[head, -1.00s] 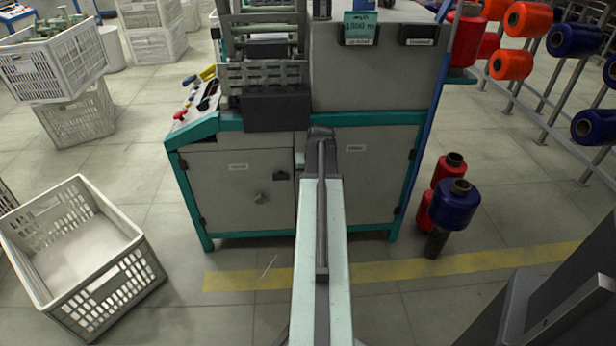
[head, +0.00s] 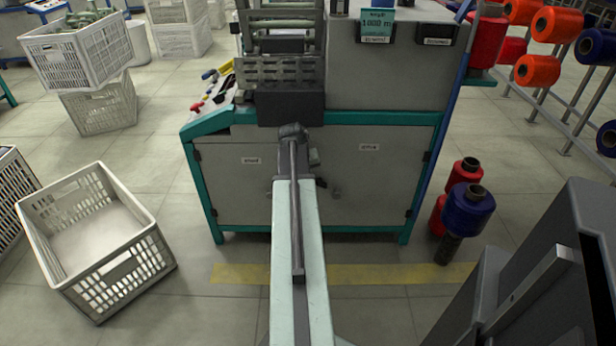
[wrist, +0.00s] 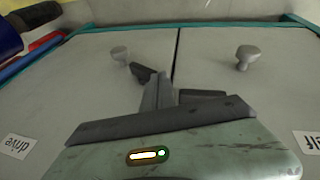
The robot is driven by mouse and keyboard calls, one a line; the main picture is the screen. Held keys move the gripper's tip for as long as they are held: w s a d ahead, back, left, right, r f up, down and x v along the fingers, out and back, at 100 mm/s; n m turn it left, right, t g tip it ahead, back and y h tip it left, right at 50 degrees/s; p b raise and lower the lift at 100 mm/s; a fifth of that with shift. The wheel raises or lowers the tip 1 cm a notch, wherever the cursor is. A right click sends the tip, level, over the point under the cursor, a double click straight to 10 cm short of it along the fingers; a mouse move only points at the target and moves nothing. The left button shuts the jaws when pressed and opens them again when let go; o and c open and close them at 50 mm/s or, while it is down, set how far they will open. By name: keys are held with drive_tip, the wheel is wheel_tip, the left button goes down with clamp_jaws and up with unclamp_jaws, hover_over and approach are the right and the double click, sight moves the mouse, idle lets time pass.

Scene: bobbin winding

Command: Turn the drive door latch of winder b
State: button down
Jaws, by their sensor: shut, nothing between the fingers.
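The winder's grey cabinet (head: 370,215) with teal edges stands straight ahead, with two doors side by side. In the wrist view, the drive door (wrist: 60,105) is at left, with an inverted "drive" label, and carries a pale knob-like latch (wrist: 120,54). In the head view, my arm partly hides the gripper.
The other door's knob (wrist: 243,57) is at right in the wrist view. A white crate (head: 100,290) stands on the floor at left. Red and blue bobbins (head: 468,205) stand right of the cabinet. Floor in front, with a yellow stripe (head: 390,273), is clear.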

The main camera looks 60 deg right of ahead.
drive_tip(key=shift+s+d+f, duration=0.15)
drive_tip(key=shift+s, duration=0.15)
idle(1.4)
